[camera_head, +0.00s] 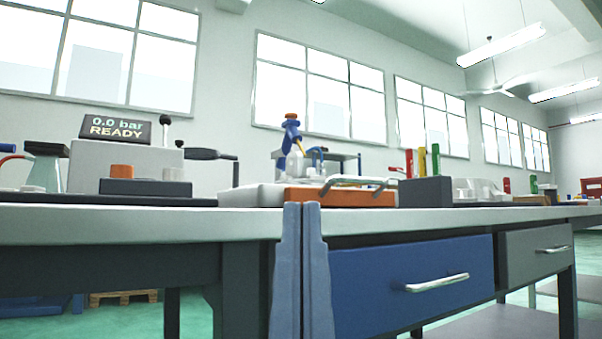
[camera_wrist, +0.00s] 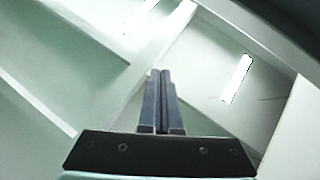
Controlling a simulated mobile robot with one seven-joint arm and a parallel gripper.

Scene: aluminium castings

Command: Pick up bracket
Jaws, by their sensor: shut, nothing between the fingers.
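My gripper (camera_head: 301,207) stands upright in front of the workbench edge, its two blue-grey fingers together and empty. In the wrist view the fingers (camera_wrist: 160,75) point up toward the ceiling, with no object near them. I cannot single out the bracket for sure. A pale grey casting-like piece (camera_head: 478,190) sits on the bench at the right, seen nearly edge-on. Bare metal bars (camera_head: 358,181) show above an orange block (camera_head: 340,197) just behind my fingertips. My gripper touches none of these.
The workbench top (camera_head: 130,222) is at about fingertip height. Below it are a blue drawer (camera_head: 400,285) and a grey drawer (camera_head: 538,252). A test unit with a "0.0 bar READY" display (camera_head: 115,127) stands left. A dark grey box (camera_head: 425,192) stands right of the orange block.

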